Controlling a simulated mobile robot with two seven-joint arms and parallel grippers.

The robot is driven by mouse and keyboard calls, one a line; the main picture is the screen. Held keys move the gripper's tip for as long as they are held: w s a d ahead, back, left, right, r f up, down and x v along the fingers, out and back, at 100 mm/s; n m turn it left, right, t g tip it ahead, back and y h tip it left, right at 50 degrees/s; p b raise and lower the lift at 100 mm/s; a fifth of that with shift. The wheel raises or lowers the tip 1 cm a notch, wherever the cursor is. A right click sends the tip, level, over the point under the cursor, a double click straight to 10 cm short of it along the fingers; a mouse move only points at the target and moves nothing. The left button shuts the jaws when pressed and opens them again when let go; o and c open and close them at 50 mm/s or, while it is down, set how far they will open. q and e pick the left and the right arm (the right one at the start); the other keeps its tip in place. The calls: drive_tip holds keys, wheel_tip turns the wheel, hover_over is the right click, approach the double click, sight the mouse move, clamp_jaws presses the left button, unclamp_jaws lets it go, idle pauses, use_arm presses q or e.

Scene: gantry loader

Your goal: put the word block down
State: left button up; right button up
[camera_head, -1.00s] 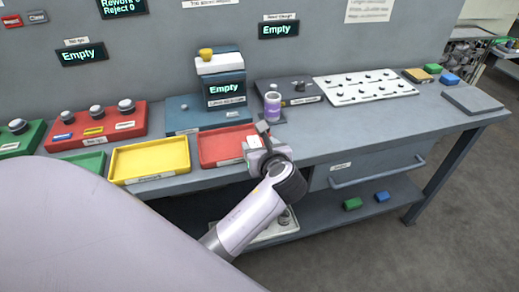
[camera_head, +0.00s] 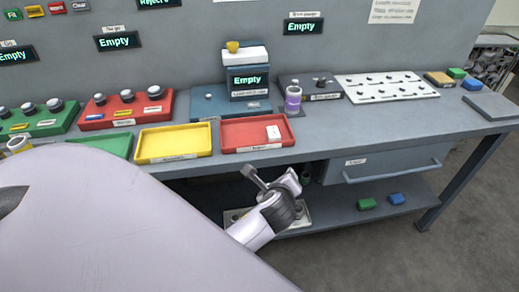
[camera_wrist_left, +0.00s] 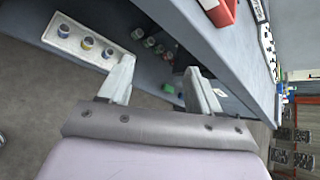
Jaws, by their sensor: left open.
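A small white block (camera_head: 273,132), which I take to be the word block, lies in the right part of the red tray (camera_head: 240,147) on the bench; its lettering is too small to read. My left gripper (camera_head: 271,177) is open and empty, in front of the bench edge, below and apart from the block. In the left wrist view its two fingers (camera_wrist_left: 160,85) are spread with nothing between them, and a red piece of the tray (camera_wrist_left: 219,12) shows at the top. My right gripper is not in view.
A yellow tray (camera_head: 174,143) stands left of the red one. A purple-labelled container (camera_head: 293,100) and a blue-grey station (camera_head: 248,83) stand behind. The bench front edge and drawer (camera_head: 385,163) are close to my gripper. Below, the shelf holds a pale tray of cups (camera_wrist_left: 75,36).

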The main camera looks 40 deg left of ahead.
use_arm(q)
drive_tip(key=s+d+f+n+h, duration=0.3)
drive_tip(key=s+f+n+h, duration=0.1)
drive_tip(key=s+n, duration=0.5)
drive_tip(key=s+d+f+n+t+h, duration=0.1)
drive_tip(key=s+d+f+n+h, duration=0.2)
drive_tip(key=s+n, duration=0.6)
drive_tip(key=shift+d+f+n+h, duration=0.4)
drive_tip(key=shift+f+n, duration=0.2)
drive_tip(key=shift+f, duration=0.15)
drive_tip(key=c, duration=0.4)
drive_tip(key=shift+s+a, duration=0.1)
drive_tip(key=shift+a, duration=0.05)
